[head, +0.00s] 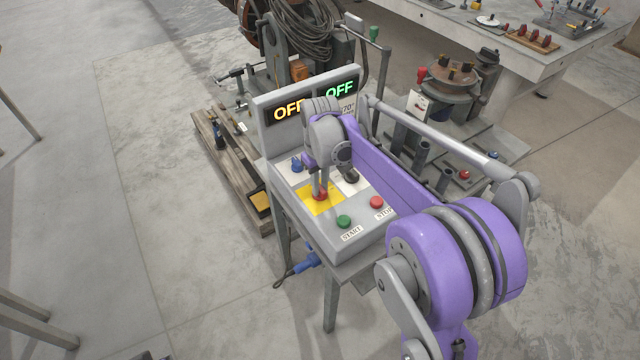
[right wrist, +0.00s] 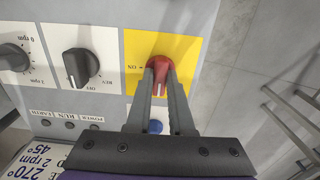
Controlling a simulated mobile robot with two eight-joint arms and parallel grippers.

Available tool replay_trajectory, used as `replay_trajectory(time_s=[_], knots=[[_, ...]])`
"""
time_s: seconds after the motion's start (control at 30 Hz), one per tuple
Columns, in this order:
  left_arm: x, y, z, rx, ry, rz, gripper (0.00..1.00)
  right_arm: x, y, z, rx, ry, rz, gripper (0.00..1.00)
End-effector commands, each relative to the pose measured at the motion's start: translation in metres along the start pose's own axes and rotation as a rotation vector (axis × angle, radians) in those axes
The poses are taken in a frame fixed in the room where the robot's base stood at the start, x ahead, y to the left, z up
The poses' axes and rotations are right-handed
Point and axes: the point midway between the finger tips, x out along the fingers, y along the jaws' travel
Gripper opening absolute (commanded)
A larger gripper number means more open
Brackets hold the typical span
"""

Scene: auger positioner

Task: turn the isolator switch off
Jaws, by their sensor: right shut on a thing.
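The isolator switch is a red knob (head: 320,196) on a yellow plate (head: 325,207) on the grey control box (head: 350,236). In the right wrist view the red knob (right wrist: 160,68) sits on its yellow plate (right wrist: 187,50), with an ON label to its left. The knob's white mark points toward the bottom of that view, not at ON. My right gripper (right wrist: 160,82) is shut on the knob, a finger on each side. The lower part of the plate is hidden by the fingers. My left gripper is not in view.
A black knob (right wrist: 82,66) marked REV and OFF is beside the plate. A green START button (head: 344,221) and a red STOP button (head: 376,201) are at the box front. Two displays (head: 289,110) read OFF. A wooden pallet (head: 222,160) lies left of the box.

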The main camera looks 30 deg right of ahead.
Motion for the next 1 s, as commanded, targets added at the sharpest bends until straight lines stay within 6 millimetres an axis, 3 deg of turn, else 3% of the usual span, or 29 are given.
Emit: replay_trajectory(time_s=[0.17,0.2,0.33,0.7,1.0], knots=[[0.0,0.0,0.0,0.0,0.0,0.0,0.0,-0.001,0.0,0.0,-0.001,0.001,0.001,0.0],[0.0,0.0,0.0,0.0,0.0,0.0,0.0,-0.001,0.0,0.0,-0.001,0.001,0.001,0.27],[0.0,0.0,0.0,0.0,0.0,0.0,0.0,0.0,0.0,0.0,-0.001,0.001,0.001,0.5],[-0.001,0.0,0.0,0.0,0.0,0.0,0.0,-0.006,0.0,0.0,0.0,0.0,0.0,0.5],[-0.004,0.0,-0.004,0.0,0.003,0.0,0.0,-0.06,0.0,0.0,0.0,0.0,0.0,0.5]])
